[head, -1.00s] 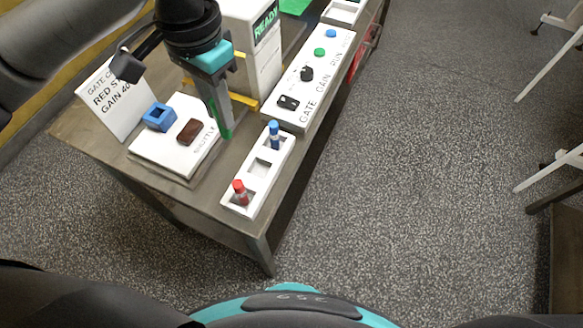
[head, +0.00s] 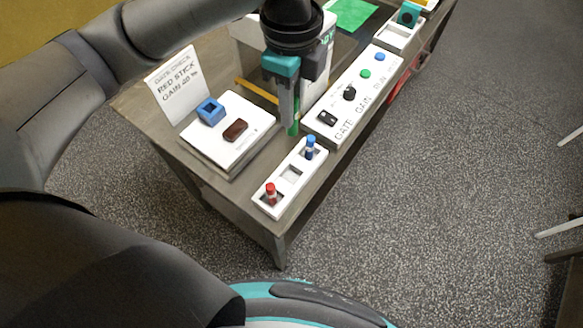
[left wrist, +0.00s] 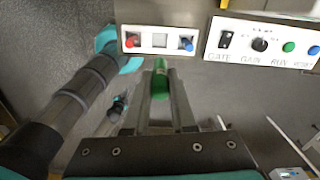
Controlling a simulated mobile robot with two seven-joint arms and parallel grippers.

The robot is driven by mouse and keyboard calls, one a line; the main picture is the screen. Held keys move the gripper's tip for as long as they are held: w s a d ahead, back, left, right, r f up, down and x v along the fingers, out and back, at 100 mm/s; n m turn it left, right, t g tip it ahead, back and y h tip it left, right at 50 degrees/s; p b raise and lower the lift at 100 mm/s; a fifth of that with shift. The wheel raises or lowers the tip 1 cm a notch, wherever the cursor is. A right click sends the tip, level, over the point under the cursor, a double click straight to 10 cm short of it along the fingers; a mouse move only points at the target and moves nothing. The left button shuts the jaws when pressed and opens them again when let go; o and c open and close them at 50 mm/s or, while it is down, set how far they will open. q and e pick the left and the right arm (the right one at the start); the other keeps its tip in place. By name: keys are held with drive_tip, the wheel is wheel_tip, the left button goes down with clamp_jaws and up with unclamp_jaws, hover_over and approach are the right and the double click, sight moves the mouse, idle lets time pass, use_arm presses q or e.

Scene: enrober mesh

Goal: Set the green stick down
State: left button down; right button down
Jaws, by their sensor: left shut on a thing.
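My left gripper (head: 291,122) is shut on the green stick (head: 294,129), which hangs upright between the fingertips. The stick's green end also shows between the fingers in the left wrist view (left wrist: 160,66). The gripper is behind the white three-slot holder (head: 281,183), near its blue end; the stick's height above the table is hard to tell. A red stick (head: 270,192) stands in the near slot and a blue stick (head: 310,147) in the far slot. The middle slot is empty. My right gripper is not in view.
A white panel (head: 336,130) with a switch, a knob and buttons lies just beyond the holder. A white block bears a blue square piece (head: 210,111) and a brown piece (head: 235,130). A sign (head: 174,86) reads red stick. A white READY box stands behind the gripper.

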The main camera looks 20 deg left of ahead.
sight(292, 131)
use_arm(q)
wheel_tip(292, 131, down, 19)
drive_tip(key=b, duration=0.3)
drive_tip(key=shift+r, duration=0.2)
drive_tip(key=c, duration=0.7)
unclamp_jaws()
drive_tip(key=shift+f, duration=0.1)
drive_tip(key=shift+c, duration=0.2)
wheel_tip(292, 131, up, 12)
drive_tip(key=shift+r+p, duration=0.2)
drive_tip(key=shift+p, duration=0.8)
